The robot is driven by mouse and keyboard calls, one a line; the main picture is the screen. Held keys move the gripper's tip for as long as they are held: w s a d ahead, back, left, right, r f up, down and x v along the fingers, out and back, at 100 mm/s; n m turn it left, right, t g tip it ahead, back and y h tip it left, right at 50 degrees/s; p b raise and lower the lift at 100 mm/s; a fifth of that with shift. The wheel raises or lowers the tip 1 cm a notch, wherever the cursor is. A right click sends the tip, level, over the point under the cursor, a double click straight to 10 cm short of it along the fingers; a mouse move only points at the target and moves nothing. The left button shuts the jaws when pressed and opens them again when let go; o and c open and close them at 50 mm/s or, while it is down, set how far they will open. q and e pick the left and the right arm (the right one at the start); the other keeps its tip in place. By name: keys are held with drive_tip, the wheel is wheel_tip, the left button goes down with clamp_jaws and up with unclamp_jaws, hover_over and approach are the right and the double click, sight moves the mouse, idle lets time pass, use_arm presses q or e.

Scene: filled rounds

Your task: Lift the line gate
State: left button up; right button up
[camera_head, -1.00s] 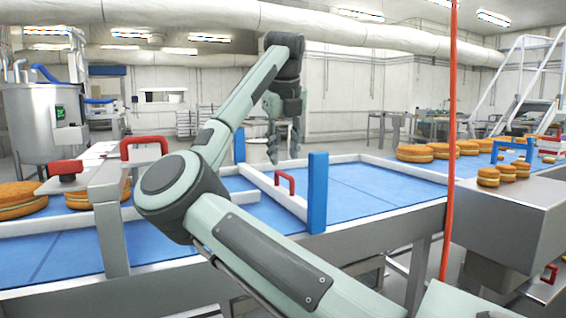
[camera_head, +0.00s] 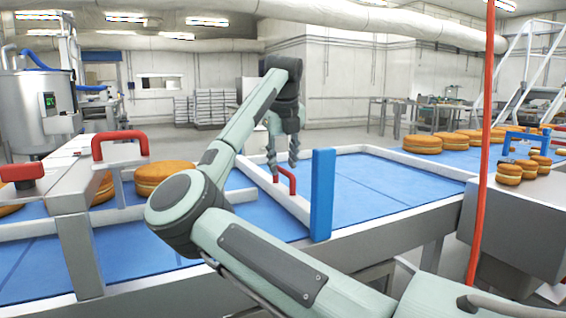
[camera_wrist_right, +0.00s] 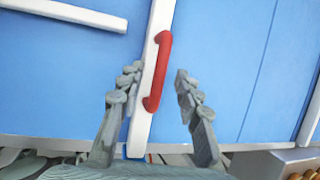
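The line gate (camera_head: 297,204) is a white bar lying across the blue conveyor, with a red handle (camera_head: 286,181) on top. A blue post (camera_head: 322,195) stands at its near end. My right gripper (camera_head: 283,167) is open and points down just above the handle. In the right wrist view the red handle (camera_wrist_right: 163,72) lies between the spread fingers (camera_wrist_right: 157,75), with visible gaps on both sides. The gate's white bar (camera_wrist_right: 146,100) runs beneath it. My left gripper is in neither view.
Round filled cakes (camera_head: 422,144) sit on the belt at the right, with smaller ones (camera_head: 509,174) nearer. Another red handle (camera_head: 119,141) stands on a metal frame at the left. A red vertical cord (camera_head: 482,165) hangs at the right.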

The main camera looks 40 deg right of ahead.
drive_tip(key=shift+w+d+f, duration=0.15)
drive_tip(key=shift+f, duration=0.25)
drive_tip(key=shift+c, duration=0.5)
clamp_jaws()
